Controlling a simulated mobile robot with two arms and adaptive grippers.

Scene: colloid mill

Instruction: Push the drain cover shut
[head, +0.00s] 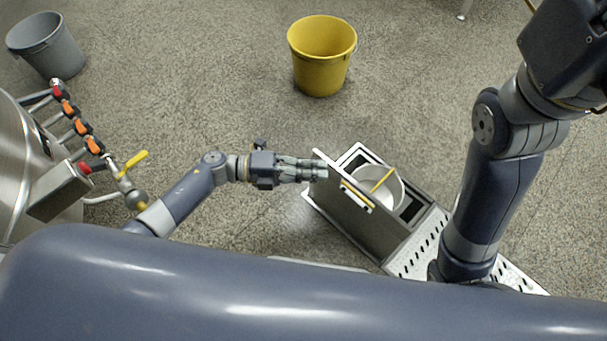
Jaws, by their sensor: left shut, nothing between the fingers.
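The drain cover (350,212) is a dark panel with a pale edge. It stands raised along the near left side of the drain opening, tilted up and open. A yellow strip (357,196) shows along its upper edge. The floor drain (354,154) is a rectangular frame, with a white round basket (393,193) with a yellow handle inside. My left gripper (322,170) is shut and empty, at the left outer side of the cover near its upper far corner. I cannot tell whether the fingertips touch it. My right gripper is not in view; only my right arm shows.
A slotted metal grating (416,257) continues right of the drain, partly behind my right arm. A yellow bucket (321,72) stands beyond on the floor. A grey bucket (46,50) and a steel machine with valves (75,125) are at left. The floor between is clear.

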